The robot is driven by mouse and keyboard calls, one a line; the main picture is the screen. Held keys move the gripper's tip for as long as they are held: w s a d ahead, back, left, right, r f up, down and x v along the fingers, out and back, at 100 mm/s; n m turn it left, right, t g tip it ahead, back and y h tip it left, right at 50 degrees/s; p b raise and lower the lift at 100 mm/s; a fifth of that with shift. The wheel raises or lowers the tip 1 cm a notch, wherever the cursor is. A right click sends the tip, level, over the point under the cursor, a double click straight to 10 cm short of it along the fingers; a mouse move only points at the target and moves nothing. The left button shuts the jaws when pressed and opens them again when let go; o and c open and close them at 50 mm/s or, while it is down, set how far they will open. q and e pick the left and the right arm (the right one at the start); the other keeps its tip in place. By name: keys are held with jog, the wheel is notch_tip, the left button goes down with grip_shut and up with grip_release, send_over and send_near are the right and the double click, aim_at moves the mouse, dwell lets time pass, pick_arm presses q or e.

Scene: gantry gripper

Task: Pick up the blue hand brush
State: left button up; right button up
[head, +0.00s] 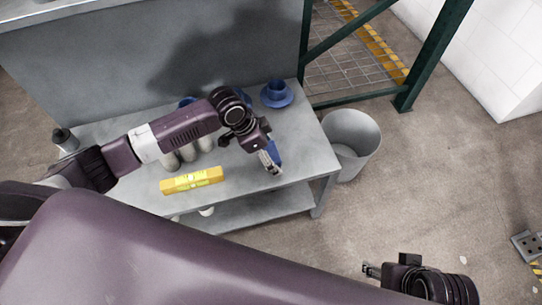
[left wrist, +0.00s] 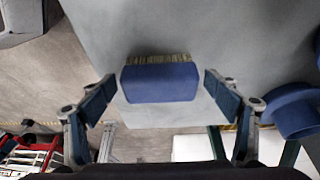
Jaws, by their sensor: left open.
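The blue hand brush (head: 275,152) is on the grey table near its right end, partly hidden by my left gripper (head: 270,162) in the head view. In the left wrist view, the brush's blue body (left wrist: 160,83) is in the middle, with tan bristles along its upper edge. My left gripper (left wrist: 161,95) is open, with one finger on each side of the brush and a visible gap at both sides. My right gripper (head: 371,270) is at the lower right of the head view, away from the table; its jaw opening is not clear.
A blue cup on a saucer (head: 277,95) stands behind the brush. A yellow block (head: 192,181) lies at the table's front, with several pale cylinders (head: 188,154) behind it. A grey bin (head: 351,140) stands right of the table, below a green frame post (head: 433,55).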

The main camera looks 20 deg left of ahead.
pick_arm(q)
jog(key=c, duration=1.3)
jog(key=shift+o, duration=0.2)
